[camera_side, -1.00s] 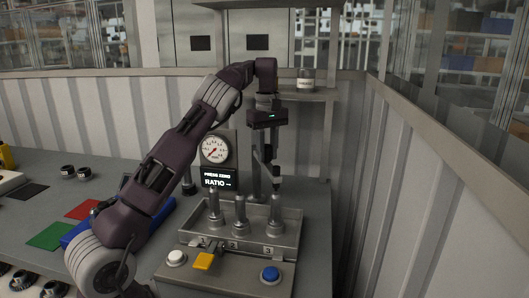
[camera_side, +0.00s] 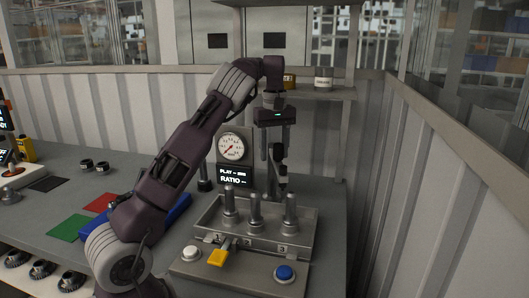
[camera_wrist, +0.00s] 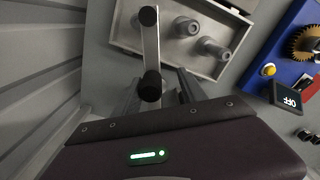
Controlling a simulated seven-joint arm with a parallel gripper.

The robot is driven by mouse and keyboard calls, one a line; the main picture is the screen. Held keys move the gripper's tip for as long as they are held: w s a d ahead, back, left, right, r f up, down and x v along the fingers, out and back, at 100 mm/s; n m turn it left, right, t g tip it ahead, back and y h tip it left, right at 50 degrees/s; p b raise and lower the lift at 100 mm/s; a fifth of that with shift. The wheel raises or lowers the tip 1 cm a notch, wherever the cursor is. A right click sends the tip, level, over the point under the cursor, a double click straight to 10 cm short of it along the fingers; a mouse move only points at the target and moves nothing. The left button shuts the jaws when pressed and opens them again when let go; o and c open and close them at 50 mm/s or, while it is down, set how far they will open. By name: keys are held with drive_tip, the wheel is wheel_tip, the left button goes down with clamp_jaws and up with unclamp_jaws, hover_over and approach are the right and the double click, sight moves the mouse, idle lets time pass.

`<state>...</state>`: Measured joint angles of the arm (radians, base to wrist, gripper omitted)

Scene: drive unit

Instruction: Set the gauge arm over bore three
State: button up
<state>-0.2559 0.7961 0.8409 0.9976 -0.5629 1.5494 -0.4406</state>
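The grey gauge arm (camera_wrist: 151,48) has a black knob at each end in the wrist view. Its far end overlaps the leftmost post there. In the side view its dark tip (camera_side: 281,184) is close above and slightly left of the post at bore three (camera_side: 290,214); exact alignment is unclear. The posts at bore one (camera_side: 229,207) and bore two (camera_side: 255,212) stand upright in the metal tray (camera_side: 308,228). My gripper (camera_side: 276,146) points down above the gauge arm. Its fingers look apart, with the near knob (camera_wrist: 150,84) seen between them; contact is unclear.
A dial gauge (camera_side: 231,147) stands behind the tray, above a display (camera_side: 234,176) reading "PLAY" and "RATIO". White (camera_side: 191,253), yellow (camera_side: 218,257) and blue (camera_side: 285,273) controls line the front. A shelf (camera_side: 318,93) is behind my gripper; a ribbed wall (camera_side: 405,190) bounds the right.

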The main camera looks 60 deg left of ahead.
wheel_tip(320, 180, up, 8)
drive_tip(key=s+a+m, duration=0.2)
drive_tip(key=s+m, duration=0.1)
drive_tip(key=s+d+r+m+t, duration=0.1)
drive_tip(key=s+d+r+t, duration=0.15)
drive_tip(key=d+r, duration=0.35)
drive_tip(key=s+d+f+m+t, duration=0.1)
drive_tip(key=s+d+m, duration=0.2)
drive_tip(key=s+d, duration=0.3)
drive_tip(key=s+d+f+m+h, duration=0.1)
drive_tip(key=s+d+m, duration=0.2)
drive_tip(key=s+d, duration=0.4)
drive_tip(key=d, duration=0.6)
drive_tip(key=shift+s+d+f+m+t, duration=0.2)
drive_tip(key=shift+d+f+m+t, duration=0.05)
drive_tip(key=shift+f+m+t, duration=0.15)
